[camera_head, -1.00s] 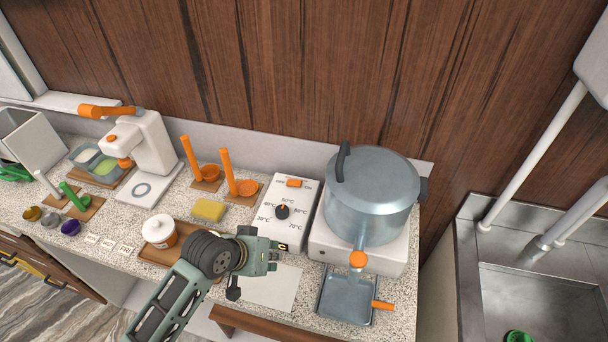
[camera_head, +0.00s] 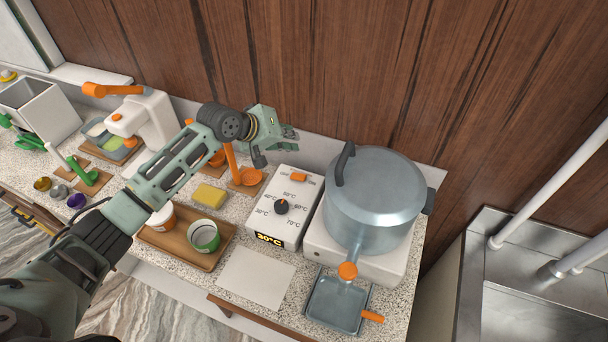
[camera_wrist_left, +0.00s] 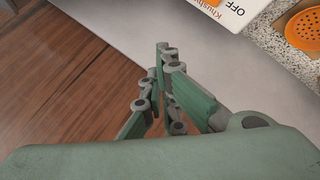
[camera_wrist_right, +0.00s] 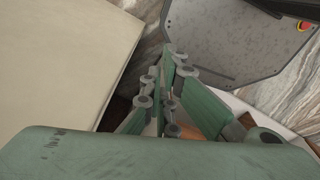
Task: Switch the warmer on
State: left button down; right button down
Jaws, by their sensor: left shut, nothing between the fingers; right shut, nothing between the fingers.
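The warmer control box (camera_head: 284,205) is white, with a black dial (camera_head: 281,207) ringed by temperature marks and an orange switch (camera_head: 298,177) near its back edge. Its front display (camera_head: 270,240) is lit and reads 30°C. My left gripper (camera_head: 290,132) is shut and empty, above and behind the box near the wall, apart from the switch. In the left wrist view, the shut fingers (camera_wrist_left: 166,50) point along the back strip, and an "OFF" label (camera_wrist_left: 238,11) shows at the top. My right gripper (camera_wrist_right: 172,55) is shut and empty, seen only in the right wrist view.
A lidded grey pot (camera_head: 372,195) stands on a white base right of the box. Orange ladles (camera_head: 246,177), a yellow sponge (camera_head: 209,195) and a wooden tray (camera_head: 180,248) lie left. A blank sheet (camera_head: 256,279) lies in front. A sink (camera_head: 540,290) is at right.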

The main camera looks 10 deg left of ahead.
pick_arm(q)
jog(key=shift+f, duration=0.1)
jog(key=b, duration=0.6)
send_over(296, 173)
jog(key=f, duration=0.6)
jog(key=shift+w+a+f, duration=0.15)
jog(key=shift+a, duration=0.1)
jog(key=shift+d+f, duration=0.2)
jog(key=shift+f, duration=0.95)
jog(key=shift+d+f, duration=0.1)
jog(key=shift+f, duration=0.3)
